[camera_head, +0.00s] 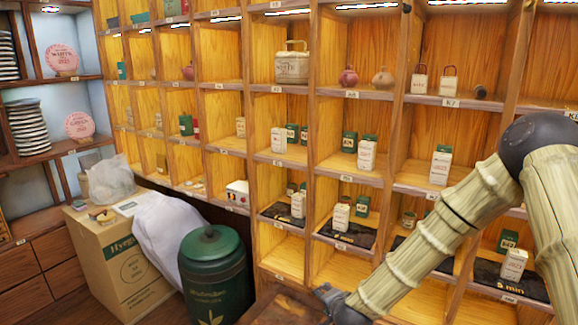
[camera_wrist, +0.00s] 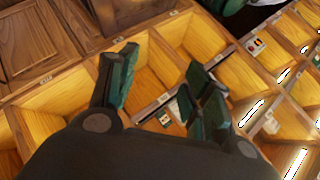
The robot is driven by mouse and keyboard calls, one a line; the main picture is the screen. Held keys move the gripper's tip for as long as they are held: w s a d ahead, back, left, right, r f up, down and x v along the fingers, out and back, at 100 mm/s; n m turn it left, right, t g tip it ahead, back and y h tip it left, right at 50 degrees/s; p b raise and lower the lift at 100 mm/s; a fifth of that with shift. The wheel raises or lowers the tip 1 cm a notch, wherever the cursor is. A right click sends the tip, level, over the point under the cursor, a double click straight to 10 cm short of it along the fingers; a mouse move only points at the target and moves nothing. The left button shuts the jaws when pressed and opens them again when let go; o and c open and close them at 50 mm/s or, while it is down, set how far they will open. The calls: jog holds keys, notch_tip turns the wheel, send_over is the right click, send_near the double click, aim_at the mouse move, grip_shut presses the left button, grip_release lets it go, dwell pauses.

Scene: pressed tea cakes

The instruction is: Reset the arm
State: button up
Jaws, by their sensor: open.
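My arm reaches in from the right in the head view, angled down and left across the shelving. My gripper (camera_head: 333,296) is low in front of the bottom shelves, above a brown wooden surface. In the wrist view my gripper (camera_wrist: 160,80) has its dark green fingers spread apart with nothing between them.
A tall wooden shelf wall (camera_head: 310,130) holds small tea boxes, jars and a basket (camera_head: 292,65). A dark green canister (camera_head: 214,270) stands left of my gripper, beside a white sack (camera_head: 166,232) and a cardboard box (camera_head: 125,265). Stacked tea cakes (camera_head: 27,127) sit far left.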

jog(key=s+d+f+n+g+p, duration=0.1)
jog(key=s+d+f+n+g, duration=0.15)
jog(key=s+f, duration=0.8)
jog(key=s+d+f+n+g, duration=0.3)
jog(key=s+f, duration=0.4)
jog(key=s, duration=0.6)
jog(key=s+d+f+n+g+h, duration=0.1)
jog(key=s+d+f+n+g, duration=0.1)
jog(key=s, duration=0.9)
jog(key=s+d+f+n+g+p, duration=0.1)
jog(key=s+d+f+n+g, duration=0.1)
jog(key=s, duration=0.9)
jog(key=shift+s+d+f+n+g+h, duration=0.15)
jog(key=shift+s+d+n+g+h, duration=0.35)
jog(key=shift+d, duration=0.55)
jog(key=shift+w, duration=0.1)
